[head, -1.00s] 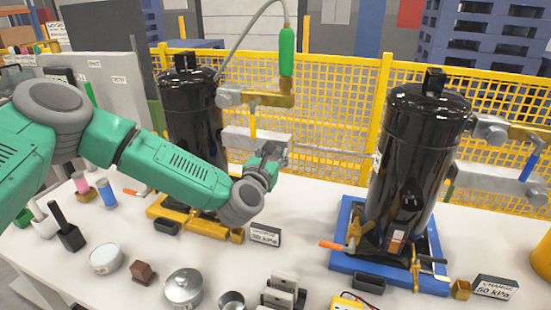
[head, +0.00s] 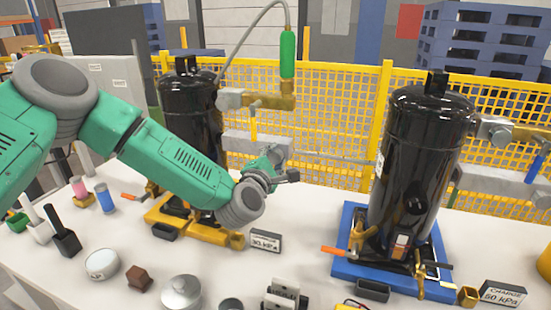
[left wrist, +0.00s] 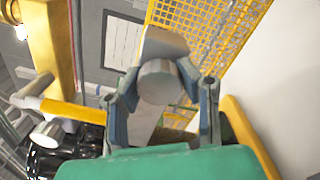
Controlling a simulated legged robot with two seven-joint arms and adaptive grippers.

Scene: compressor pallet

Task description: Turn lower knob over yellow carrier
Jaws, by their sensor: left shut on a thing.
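The yellow carrier (head: 186,228) stands on the white table with a black compressor (head: 187,105) on it. Over its right side are an upper brass fitting with a grey knob (head: 231,100) and a lower grey block (head: 240,141). My left gripper (head: 277,161) is at the right end of the lower block. In the left wrist view its two fingers stand on either side of a round grey knob (left wrist: 158,82), and it is shut on that knob. In the head view the gripper hides this lower knob. My right gripper is not in view.
A blue carrier (head: 345,266) with a second black compressor (head: 417,160) stands to the right. Yellow mesh fencing (head: 340,105) runs behind. A green cylinder (head: 288,54) on a hose rises above the upper fitting. Tins and small blocks line the table's front.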

